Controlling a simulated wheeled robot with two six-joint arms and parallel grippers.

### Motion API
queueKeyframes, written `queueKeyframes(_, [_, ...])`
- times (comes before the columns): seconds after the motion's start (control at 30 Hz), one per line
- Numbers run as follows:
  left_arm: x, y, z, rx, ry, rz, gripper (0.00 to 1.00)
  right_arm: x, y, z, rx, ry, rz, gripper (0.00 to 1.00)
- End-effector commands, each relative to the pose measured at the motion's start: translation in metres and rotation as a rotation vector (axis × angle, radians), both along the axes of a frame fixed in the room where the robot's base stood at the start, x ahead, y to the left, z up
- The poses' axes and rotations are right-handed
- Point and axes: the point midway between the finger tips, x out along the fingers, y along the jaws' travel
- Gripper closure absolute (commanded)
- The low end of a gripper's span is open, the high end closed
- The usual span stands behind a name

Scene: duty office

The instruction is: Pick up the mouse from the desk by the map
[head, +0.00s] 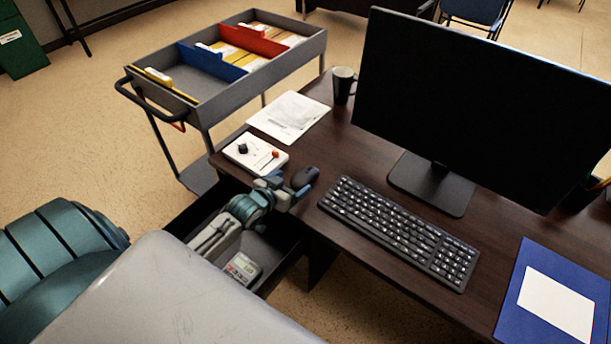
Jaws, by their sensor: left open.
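The dark mouse (305,177) lies on the brown desk (350,150), left of the keyboard's upper left corner. My left gripper (289,186) is open at the desk's front edge, close to the mouse on its near left side. Its fingers point toward the mouse, and I cannot tell if they touch it. Printed white sheets (289,117), perhaps the map, lie behind the mouse to the left. My right gripper is not in view.
A black keyboard (398,228) and a large monitor (470,110) are to the right. A white box with knobs (256,154) is left of the mouse. Below my arm is an open drawer (285,247) holding a small device (242,268). A dark mug (343,85) stands behind.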

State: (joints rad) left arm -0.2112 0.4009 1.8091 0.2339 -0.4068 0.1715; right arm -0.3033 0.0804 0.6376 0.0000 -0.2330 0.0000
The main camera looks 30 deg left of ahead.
Motion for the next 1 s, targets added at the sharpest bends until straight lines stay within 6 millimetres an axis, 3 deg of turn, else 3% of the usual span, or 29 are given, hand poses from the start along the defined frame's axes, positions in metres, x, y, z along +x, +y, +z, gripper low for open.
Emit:
queueKeyframes(0.57, [0.06,-0.008,-0.024,-0.001,-0.001,0.001,0.18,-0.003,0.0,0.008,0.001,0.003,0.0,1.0])
queueKeyframes(0.87, [0.063,-0.008,-0.027,0.001,0.0,0.001,0.18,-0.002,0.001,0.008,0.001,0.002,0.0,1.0])
queueKeyframes(1.0, [0.063,-0.008,-0.026,0.001,0.0,0.001,0.45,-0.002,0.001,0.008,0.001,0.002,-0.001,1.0])
